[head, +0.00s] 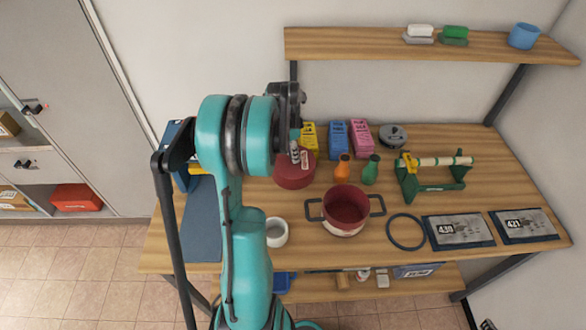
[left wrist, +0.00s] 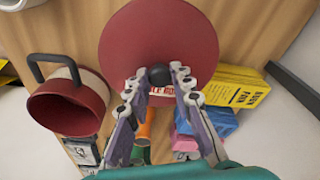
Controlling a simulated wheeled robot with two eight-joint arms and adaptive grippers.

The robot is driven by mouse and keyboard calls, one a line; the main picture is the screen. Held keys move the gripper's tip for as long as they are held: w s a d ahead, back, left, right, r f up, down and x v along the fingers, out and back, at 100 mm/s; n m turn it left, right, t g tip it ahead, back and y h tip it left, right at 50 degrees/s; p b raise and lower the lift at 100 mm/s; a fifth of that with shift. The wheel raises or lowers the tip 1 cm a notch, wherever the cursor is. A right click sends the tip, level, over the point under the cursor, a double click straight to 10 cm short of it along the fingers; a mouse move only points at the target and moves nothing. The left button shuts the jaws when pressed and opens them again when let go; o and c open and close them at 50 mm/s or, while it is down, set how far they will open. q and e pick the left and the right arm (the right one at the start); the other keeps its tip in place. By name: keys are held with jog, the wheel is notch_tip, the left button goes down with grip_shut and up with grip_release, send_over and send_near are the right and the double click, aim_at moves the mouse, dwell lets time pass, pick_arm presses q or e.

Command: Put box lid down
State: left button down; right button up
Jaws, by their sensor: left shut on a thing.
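A round red lid (head: 292,175) with a black knob shows left of the red pot (head: 345,207); no box lid is in view, only this round one. My left gripper (head: 298,153) is above the lid, partly hidden by my arm. In the left wrist view, my left gripper (left wrist: 160,88) is shut on the black knob of the lid (left wrist: 150,30), its fingers on both sides. The lid is apart from the pot (left wrist: 70,105), which stands open. I cannot tell whether the lid touches the table. My right gripper is out of view.
Yellow (head: 309,138), blue (head: 337,139) and pink (head: 361,138) boxes stand behind the lid. An orange bottle (head: 342,168) and a green bottle (head: 370,170) stand right of it. A white cup (head: 276,232) is in front. An upper shelf (head: 350,44) overhangs the back.

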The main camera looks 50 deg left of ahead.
pick_arm(q)
notch_tip(320, 180, down, 5)
jog(key=shift+r+b, duration=0.1)
jog(key=shift+b, duration=0.45)
jog(key=shift+d, duration=0.1)
jog(key=c, duration=1.3)
grip_release()
